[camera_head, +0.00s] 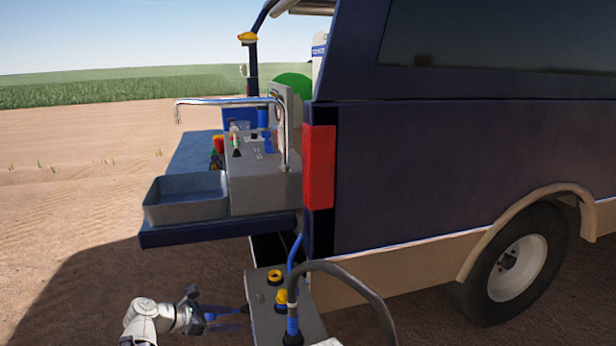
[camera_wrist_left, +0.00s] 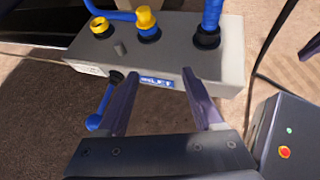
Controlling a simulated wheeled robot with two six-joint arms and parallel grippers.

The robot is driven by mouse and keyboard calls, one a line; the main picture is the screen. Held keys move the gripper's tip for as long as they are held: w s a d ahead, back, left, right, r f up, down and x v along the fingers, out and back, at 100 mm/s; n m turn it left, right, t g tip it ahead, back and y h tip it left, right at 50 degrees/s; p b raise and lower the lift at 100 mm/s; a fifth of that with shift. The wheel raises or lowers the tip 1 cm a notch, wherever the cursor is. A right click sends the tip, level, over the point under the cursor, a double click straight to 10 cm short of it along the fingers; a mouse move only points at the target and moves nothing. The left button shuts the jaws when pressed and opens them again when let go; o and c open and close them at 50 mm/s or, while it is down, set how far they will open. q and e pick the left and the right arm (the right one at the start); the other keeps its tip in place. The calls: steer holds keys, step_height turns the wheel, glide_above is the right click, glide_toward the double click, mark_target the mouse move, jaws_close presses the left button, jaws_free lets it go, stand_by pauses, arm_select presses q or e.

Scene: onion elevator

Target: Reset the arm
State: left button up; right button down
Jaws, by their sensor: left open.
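My left gripper (camera_head: 238,317) is at the bottom of the head view, its arm coming in from the left. Its fingers point right toward a grey box (camera_head: 312,325) behind the van. In the left wrist view the gripper (camera_wrist_left: 160,74) is open, with nothing seen between its fingers. The fingertips overlap the front face of the grey box (camera_wrist_left: 225,65) in that view; I cannot tell if they touch it. A blue-handled lever (camera_wrist_left: 96,121) on the box's front shows just left of the fingers.
Above is the van's blue tailgate shelf (camera_head: 170,237) with a grey tray (camera_head: 187,209), a sink unit and a tap (camera_head: 230,101). The van's rear wheel (camera_head: 517,267) stands right. Bare ground lies left.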

arm_select(q)
steer(key=s+d+r+m+g+y+p, duration=0.2)
steer(key=s+d+r+m+g+p, duration=0.1)
steer(key=s+d+m+p, duration=0.4)
steer(key=s+d+r+m+g+y+p, duration=0.2)
steer(key=s+d+r+m+g+p, duration=0.1)
steer(key=s+d+m+p, duration=0.35)
steer(key=s+d+r+m+g+y+p, duration=0.1)
steer(key=s+r+m+y+p, duration=0.5)
steer(key=m, duration=0.8)
steer(key=s+r+p, duration=0.1)
steer(key=p, duration=0.2)
steer(key=shift+s+d+r+m+y+p, duration=0.15)
steer(key=shift+s+d+m+y+p, duration=0.1)
steer(key=shift+m+y+p, duration=0.15)
